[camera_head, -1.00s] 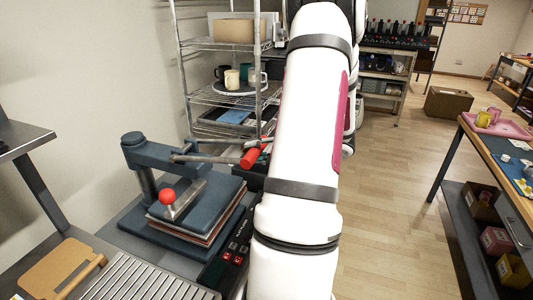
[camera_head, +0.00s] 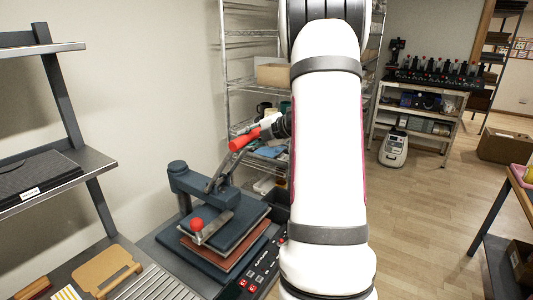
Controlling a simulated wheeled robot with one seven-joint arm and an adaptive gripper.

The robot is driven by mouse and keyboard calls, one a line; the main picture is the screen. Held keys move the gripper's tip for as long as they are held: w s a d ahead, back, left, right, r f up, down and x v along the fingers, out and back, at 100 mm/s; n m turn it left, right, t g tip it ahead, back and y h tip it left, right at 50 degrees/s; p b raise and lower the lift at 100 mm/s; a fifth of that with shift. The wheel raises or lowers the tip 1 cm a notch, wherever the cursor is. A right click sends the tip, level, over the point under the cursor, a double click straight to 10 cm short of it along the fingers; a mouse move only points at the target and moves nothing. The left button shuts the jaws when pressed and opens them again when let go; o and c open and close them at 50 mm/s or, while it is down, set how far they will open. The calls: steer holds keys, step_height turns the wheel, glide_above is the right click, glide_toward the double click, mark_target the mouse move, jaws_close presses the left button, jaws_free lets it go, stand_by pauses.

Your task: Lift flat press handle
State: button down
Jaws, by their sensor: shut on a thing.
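The flat press (camera_head: 190,183) stands on the bench at lower left, with a dark blue post and arm over its plates. Its upper plate (camera_head: 240,215) lies above a brown layer; I cannot tell whether they touch. The press handle's red grip (camera_head: 244,139) is raised, with its metal levers slanting steeply up from the press arm. A red knob (camera_head: 197,225) sits at the front of the upper plate. My gripper (camera_head: 268,123) is shut on the handle at the red grip's right end. My white arm hides part of the gripper.
A control panel (camera_head: 265,268) lies right of the press. A wire shelf (camera_head: 232,75) with mugs and a box stands behind. A dark metal rack (camera_head: 75,190) is at left. A clipboard-like brown board (camera_head: 105,268) lies on the bench.

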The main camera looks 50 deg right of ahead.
steer(key=w+r+g+p, duration=0.1)
steer(key=w+r, duration=0.2)
steer(key=w, duration=0.3)
steer(key=shift+a+g, duration=0.3)
steer(key=shift+w+r, duration=0.15)
steer(key=c, duration=1.3)
jaws_free()
steer(key=shift+w, duration=0.1)
steer(key=shift+s, duration=0.2)
steer(key=v, duration=1.1)
steer(key=shift+s+r, duration=0.2)
steer(key=shift+s, duration=0.15)
